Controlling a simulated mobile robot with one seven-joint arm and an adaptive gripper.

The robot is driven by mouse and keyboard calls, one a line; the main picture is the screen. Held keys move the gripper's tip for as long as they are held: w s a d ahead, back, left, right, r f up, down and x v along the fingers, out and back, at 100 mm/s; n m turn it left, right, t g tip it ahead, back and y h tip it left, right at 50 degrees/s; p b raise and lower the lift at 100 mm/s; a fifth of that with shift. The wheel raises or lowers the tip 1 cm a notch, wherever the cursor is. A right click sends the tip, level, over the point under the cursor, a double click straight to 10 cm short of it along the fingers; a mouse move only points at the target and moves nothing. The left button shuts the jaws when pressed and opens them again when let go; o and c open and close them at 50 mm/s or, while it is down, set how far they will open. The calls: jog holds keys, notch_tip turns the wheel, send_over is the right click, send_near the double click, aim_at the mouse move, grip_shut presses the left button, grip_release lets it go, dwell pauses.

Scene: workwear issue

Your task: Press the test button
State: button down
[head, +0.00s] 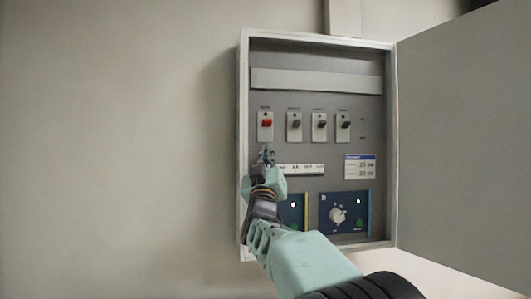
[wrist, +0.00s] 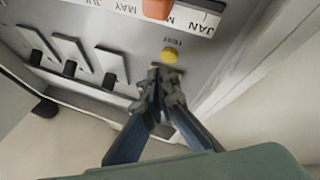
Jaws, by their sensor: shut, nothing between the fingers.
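The yellow round test button (wrist: 169,55) shows in the wrist view, with an upside-down TEST label beside it. My gripper (wrist: 166,73) is shut and empty, its fingertips at the button's near edge in that view. I cannot tell whether they touch it. In the head view my gripper (head: 267,157) reaches the left part of the open cabinet's panel (head: 374,140), below the red switch (head: 265,122). The button is hidden behind the gripper there.
Black-lever switches (head: 320,124) stand in a row right of the red one. A month strip (wrist: 196,20) with an orange marker (wrist: 157,8) lies beside the button. A dial (head: 338,215) sits lower. The open cabinet door (head: 460,140) stands at right; the left wall is clear.

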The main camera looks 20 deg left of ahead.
jog(key=shift+w, duration=0.15)
jog(key=shift+w+a, duration=0.2)
jog(key=shift+w, duration=0.1)
jog(key=shift+w+a, duration=0.15)
jog(key=shift+w, duration=0.15)
dwell(0.6)
jog(key=shift+s+f+b, duration=0.1)
jog(key=shift+s+b, duration=0.05)
jog(key=shift+b, duration=0.15)
jog(key=shift+s+d+b, duration=0.35)
jog(key=shift+s+b, duration=0.2)
jog(key=shift+b, duration=0.15)
jog(key=shift+s, duration=0.1)
